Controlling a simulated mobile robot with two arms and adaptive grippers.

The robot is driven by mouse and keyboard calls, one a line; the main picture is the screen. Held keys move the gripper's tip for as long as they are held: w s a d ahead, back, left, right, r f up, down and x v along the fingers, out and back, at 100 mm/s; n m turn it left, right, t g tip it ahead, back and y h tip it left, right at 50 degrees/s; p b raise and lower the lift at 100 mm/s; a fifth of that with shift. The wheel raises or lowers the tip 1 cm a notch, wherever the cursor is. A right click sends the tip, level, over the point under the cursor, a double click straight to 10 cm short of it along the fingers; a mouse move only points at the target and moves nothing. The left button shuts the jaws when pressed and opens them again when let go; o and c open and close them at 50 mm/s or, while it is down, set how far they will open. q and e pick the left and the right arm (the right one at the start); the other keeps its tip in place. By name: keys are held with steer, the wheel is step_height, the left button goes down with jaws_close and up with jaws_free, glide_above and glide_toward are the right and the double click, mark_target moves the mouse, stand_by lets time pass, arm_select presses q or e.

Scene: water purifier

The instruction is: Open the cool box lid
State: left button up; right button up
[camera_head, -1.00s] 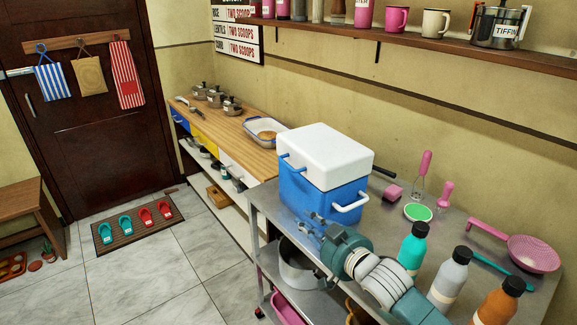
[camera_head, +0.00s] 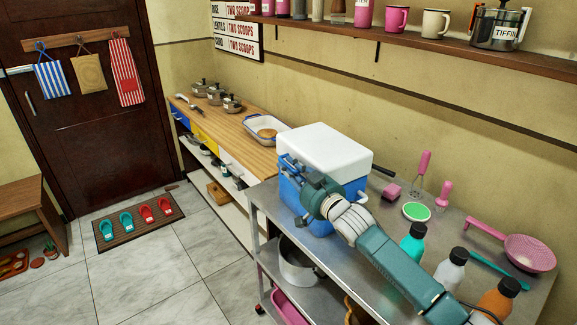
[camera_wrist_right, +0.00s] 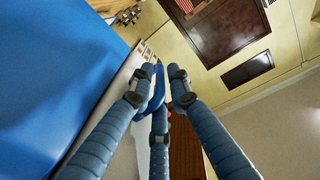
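The cool box has a blue body (camera_head: 290,192) and a white lid (camera_head: 325,147), and it stands on the metal table. The lid lies flat and closed on the body. My right gripper (camera_head: 291,163) is at the left front side of the box, just under the lid edge. In the right wrist view, my right gripper (camera_wrist_right: 163,75) has its fingers apart, with a small blue latch or tab (camera_wrist_right: 154,92) between them. I cannot tell whether a finger touches it. The blue box wall (camera_wrist_right: 55,70) fills the left of that view. My left gripper is not in view.
The metal table (camera_head: 375,235) also holds a pink sponge (camera_head: 391,190), a green-topped round item (camera_head: 416,212), several bottles and a pink strainer (camera_head: 530,252). A wooden counter (camera_head: 225,128) with pots adjoins at the back left. A shelf (camera_head: 440,42) runs above on the wall.

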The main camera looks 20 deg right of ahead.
steer(key=shift+w, duration=0.25)
jaws_close()
